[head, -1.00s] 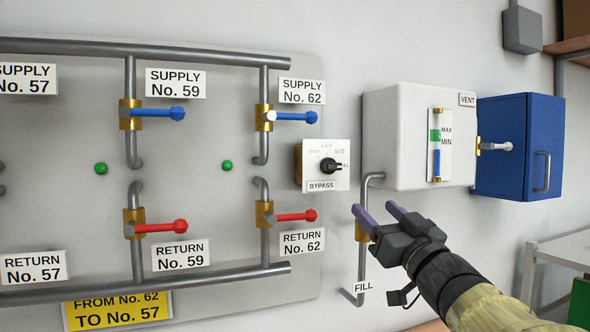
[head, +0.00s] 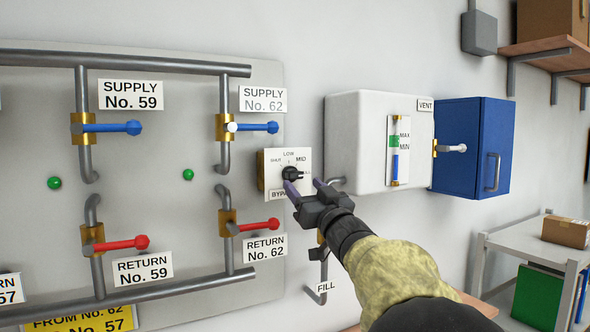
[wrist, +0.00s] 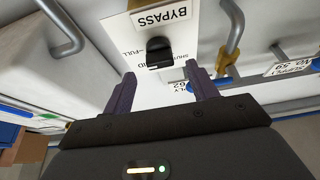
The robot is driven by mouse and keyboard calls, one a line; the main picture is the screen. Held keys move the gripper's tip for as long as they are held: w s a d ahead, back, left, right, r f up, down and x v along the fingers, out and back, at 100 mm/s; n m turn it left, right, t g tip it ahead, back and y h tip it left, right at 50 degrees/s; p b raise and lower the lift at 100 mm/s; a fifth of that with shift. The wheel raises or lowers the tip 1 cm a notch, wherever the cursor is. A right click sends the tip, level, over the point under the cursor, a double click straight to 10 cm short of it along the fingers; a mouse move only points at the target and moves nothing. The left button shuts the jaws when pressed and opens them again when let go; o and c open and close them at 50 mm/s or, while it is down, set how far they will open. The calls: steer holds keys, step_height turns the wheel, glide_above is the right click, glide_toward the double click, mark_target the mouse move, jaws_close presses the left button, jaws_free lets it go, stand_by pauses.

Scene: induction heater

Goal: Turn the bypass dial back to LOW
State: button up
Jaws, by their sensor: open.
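The white tank (head: 360,140) with a level gauge stands right of the dial, with a blue cabinet (head: 470,150) beyond. The blue supply No. 62 lever (head: 258,127) and red return No. 62 lever (head: 258,225) stick out on the left. A fill pipe (head: 323,270) runs below.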

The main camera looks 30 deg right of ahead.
mark_target(297, 178)
steer(key=p+x, duration=0.1)
steer(key=x, duration=0.3)
steer(key=shift+w, duration=0.2)
steer(key=c, duration=1)
